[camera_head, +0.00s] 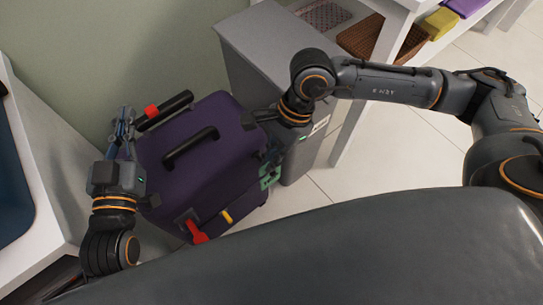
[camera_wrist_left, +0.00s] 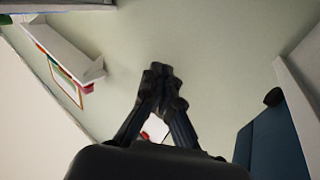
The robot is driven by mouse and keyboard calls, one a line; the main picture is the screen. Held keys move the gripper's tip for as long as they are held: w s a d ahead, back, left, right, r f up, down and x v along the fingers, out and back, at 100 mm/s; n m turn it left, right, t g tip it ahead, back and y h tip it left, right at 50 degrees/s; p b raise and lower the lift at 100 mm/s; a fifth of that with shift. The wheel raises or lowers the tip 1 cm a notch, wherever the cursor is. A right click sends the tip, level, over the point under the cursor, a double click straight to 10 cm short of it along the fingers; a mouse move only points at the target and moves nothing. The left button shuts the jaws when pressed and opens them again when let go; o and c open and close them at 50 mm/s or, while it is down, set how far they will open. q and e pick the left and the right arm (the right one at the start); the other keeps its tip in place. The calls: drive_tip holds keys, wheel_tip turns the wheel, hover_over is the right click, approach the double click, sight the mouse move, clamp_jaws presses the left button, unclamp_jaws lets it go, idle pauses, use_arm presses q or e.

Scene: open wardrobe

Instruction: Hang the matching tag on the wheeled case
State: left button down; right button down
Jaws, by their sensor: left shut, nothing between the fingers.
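The purple wheeled case (camera_head: 217,139) stands upright on the floor, with black handles on its top. A red piece (camera_head: 151,111) sits by the black bar at its back left. A red tag-like piece (camera_head: 197,233) and a small yellow one (camera_head: 227,215) show at its lower front. My left gripper (camera_head: 125,118) is at the case's left side, shut and empty; its closed fingers also show in the left wrist view (camera_wrist_left: 160,75). My right gripper (camera_head: 268,153) is at the case's right side, beside a green piece (camera_head: 270,177); its fingertips are too unclear to tell their state.
A grey cabinet (camera_head: 262,48) stands behind and right of the case. A white shelf unit with a brown basket (camera_head: 361,37) and a yellow folded item (camera_head: 440,22) is at upper right. A white-framed unit (camera_head: 35,160) is close on the left. Tiled floor (camera_head: 390,155) is clear at right.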

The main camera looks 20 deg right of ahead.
use_arm(q)
drive_tip(key=shift+s+d+r+t+h+b, duration=0.1)
drive_tip(key=shift+s+r+t+h+b, duration=0.1)
drive_tip(key=shift+r+t, duration=0.55)
drive_tip(key=shift+s+d+r+t+h+b, duration=0.15)
drive_tip(key=shift+r+t, duration=0.3)
drive_tip(key=shift+r, duration=0.6)
use_arm(e)
drive_tip(key=shift+f, duration=0.35)
use_arm(q)
drive_tip(key=shift+w, duration=0.1)
drive_tip(key=shift+a, duration=0.1)
use_arm(e)
drive_tip(key=c, duration=1)
unclamp_jaws()
drive_tip(key=shift+o, duration=0.2)
drive_tip(key=shift+r, duration=0.1)
